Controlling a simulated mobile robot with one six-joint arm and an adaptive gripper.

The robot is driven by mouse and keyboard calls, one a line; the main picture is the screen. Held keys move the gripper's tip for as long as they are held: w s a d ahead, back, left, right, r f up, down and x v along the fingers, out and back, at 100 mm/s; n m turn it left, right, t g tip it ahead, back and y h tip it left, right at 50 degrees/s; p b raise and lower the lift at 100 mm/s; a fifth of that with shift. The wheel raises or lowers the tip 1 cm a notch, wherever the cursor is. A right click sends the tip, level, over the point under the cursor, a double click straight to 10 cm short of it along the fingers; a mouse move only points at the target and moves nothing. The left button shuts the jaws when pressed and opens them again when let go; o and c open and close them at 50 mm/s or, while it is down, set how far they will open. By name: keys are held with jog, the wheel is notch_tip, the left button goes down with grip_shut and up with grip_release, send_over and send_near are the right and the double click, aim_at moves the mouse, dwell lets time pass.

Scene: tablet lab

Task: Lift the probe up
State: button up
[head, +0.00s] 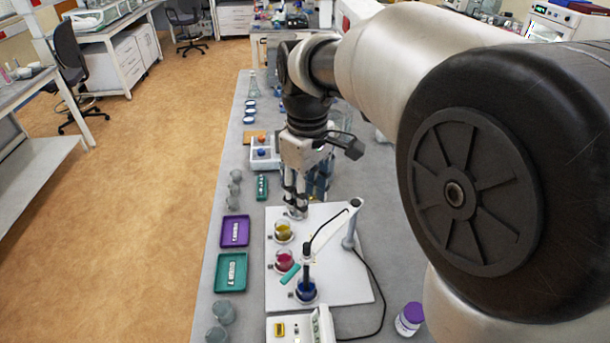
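The probe (307,262) is a dark upright stick with a black cable. Its lower end is in a beaker of blue liquid (306,293) on a white board (345,284). A white stand with a jointed arm (350,238) rises to the right of the probe. My gripper (296,211) points down over the far part of the board, beyond the probe and apart from it. Its fingers look close together, but I cannot tell whether they are open or shut. A beaker of yellow liquid (283,231) is just nearer than the fingertips, and a beaker of red liquid (284,260) is nearer still.
A teal marker-like piece (290,274) lies by the probe. A white meter (318,326) is at the near edge. Purple (235,231) and green (231,272) trays lie left, with glass beakers (223,312). A purple-lidded jar (410,318) stands right. My arm hides much of the right side.

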aim_at(307, 244)
notch_tip(307, 244, down, 17)
jog(key=b, duration=0.3)
jog(key=shift+r, duration=0.2)
grip_shut()
dwell(0.6)
